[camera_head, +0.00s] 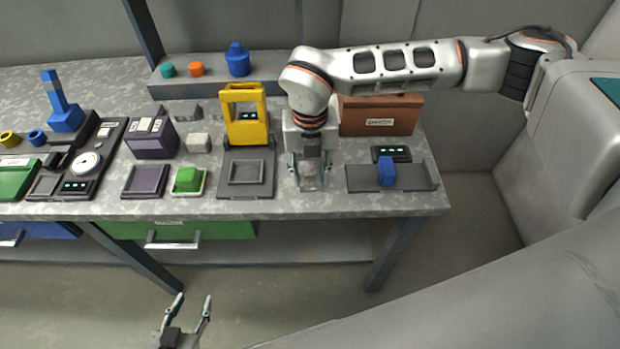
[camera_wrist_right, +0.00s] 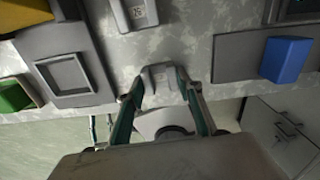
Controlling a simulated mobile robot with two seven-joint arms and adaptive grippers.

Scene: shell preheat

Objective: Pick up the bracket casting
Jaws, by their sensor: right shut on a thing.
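The bracket casting (camera_wrist_right: 160,77) is a pale grey piece between my right gripper's fingers in the right wrist view. In the head view it is a small grey shape (camera_head: 312,180), partly hidden by the fingers, at the bench between the square-framed grey fixture and the grey plate with a blue block. My right gripper (camera_head: 313,186) points down and is shut on the casting. Whether the casting touches the bench I cannot tell. My left gripper (camera_head: 194,298) is open and empty, low in front of the bench.
On the grey bench (camera_head: 330,205), a yellow frame (camera_head: 246,138) stands on the square-framed fixture (camera_head: 246,187) left of my right gripper. The plate with a blue block (camera_head: 387,171) is to its right. A brown box (camera_head: 379,116) stands behind. A green drawer (camera_head: 205,229) is below the bench top.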

